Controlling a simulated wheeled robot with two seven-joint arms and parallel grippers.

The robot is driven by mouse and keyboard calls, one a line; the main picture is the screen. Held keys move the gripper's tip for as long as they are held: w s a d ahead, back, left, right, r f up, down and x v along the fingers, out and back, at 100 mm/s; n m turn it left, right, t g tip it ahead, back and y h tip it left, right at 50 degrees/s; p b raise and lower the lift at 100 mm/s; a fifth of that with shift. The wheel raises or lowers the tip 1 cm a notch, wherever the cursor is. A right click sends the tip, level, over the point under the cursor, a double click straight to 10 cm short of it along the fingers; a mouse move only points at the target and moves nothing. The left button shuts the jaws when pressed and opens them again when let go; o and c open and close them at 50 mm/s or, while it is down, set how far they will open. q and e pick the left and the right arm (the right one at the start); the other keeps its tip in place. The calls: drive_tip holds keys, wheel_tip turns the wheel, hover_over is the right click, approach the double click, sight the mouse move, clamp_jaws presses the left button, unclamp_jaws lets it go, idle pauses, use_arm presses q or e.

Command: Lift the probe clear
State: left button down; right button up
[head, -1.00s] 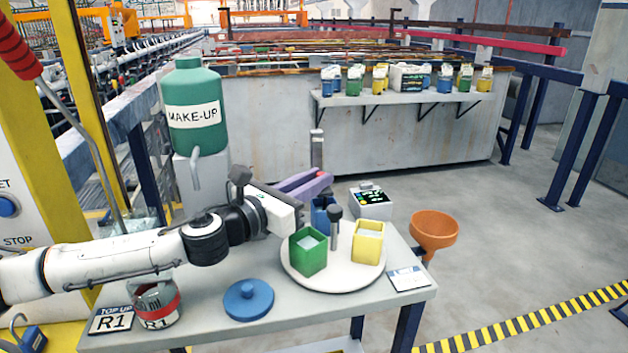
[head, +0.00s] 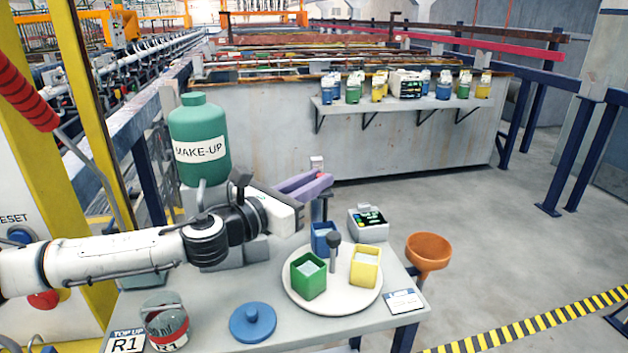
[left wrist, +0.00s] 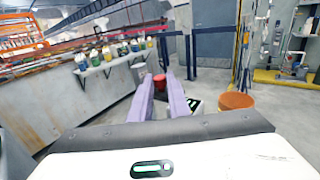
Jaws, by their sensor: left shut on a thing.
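My left gripper (head: 322,181), with purple fingers, is shut on the probe. The probe's red part (head: 320,175) shows between the fingertips, and also in the left wrist view (left wrist: 159,82). A dark stem (head: 325,208) hangs below the fingers, above the blue cup (head: 320,240). I cannot tell clearly whether its lower tip is still inside the cup. The blue cup stands at the back of a white round tray (head: 332,306), with a green cup (head: 308,280) and a yellow cup (head: 366,270). My right gripper is in neither view.
A dark-knobbed post (head: 333,250) rises mid-tray. A meter box (head: 368,222) stands behind right, with an orange funnel (head: 428,252) at the table's right edge. A blue lid (head: 253,322) and a jar (head: 166,325) are in front. A green MAKE-UP bottle (head: 200,140) stands behind my arm.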

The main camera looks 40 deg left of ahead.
use_arm(q)
drive_tip(key=c, duration=1.9)
unclamp_jaws()
drive_tip(key=shift+r, duration=0.35)
drive_tip(key=shift+c, duration=0.2)
drive_tip(key=shift+f, duration=0.1)
wheel_tip(320, 180, up, 10)
drive_tip(key=p, duration=0.2)
